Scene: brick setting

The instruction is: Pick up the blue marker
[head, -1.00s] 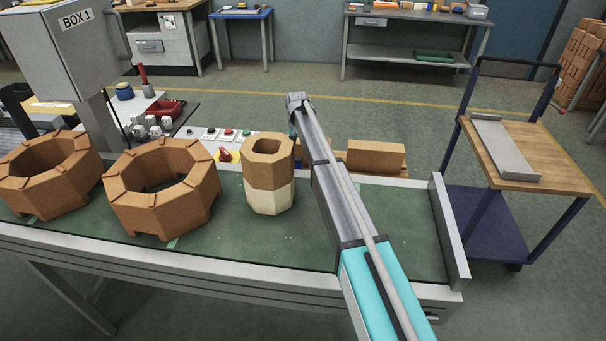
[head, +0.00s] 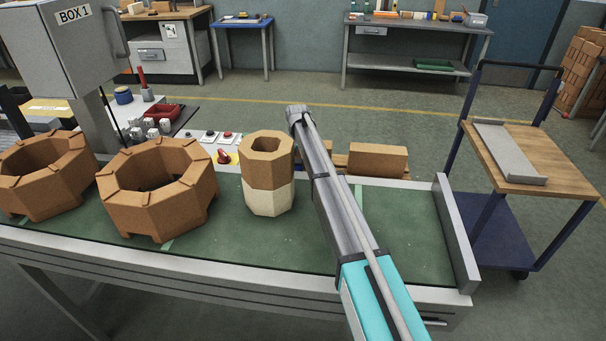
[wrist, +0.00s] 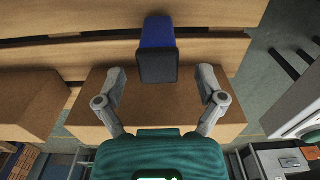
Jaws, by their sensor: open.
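In the wrist view a blue block-like object with a dark end face (wrist: 157,40), which looks like the blue marker, lies over tan brick or board surfaces. My gripper (wrist: 160,74) is open, with one grey finger on each side of the dark end and a gap on both sides. I cannot tell how far below or ahead of the fingertips the marker is. In the head view my arm slants up over the bench. My gripper and the marker cannot be made out there.
The green-topped bench (head: 320,240) holds two octagonal brick rings (head: 160,215) and a two-tone hollow block (head: 268,198). A tan brick (head: 378,160) sits beyond my arm. A trolley (head: 550,180) stands at the right. The bench top right of my arm is clear.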

